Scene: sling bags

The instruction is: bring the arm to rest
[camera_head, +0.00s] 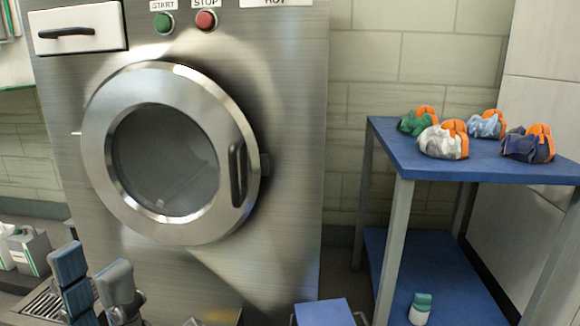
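My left gripper (93,284) is low at the left edge of the camera_head view, in front of the washing machine. Its two fingers point up and stand apart with nothing visible between them. It is well away from the bags. Several crumpled sling bags with orange parts sit on the blue table (404,161) at the right: a green one (412,124), a white one (440,144), a light blue one (485,126) and a dark blue one (524,149). My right gripper does not show.
The steel washing machine (285,120) has its round door (100,170) shut, with green and red buttons above. A white and green bottle (421,308) stands on the table's lower shelf (455,280). A blue-topped object (325,312) is at the bottom edge. White-and-green containers (28,250) stand at left.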

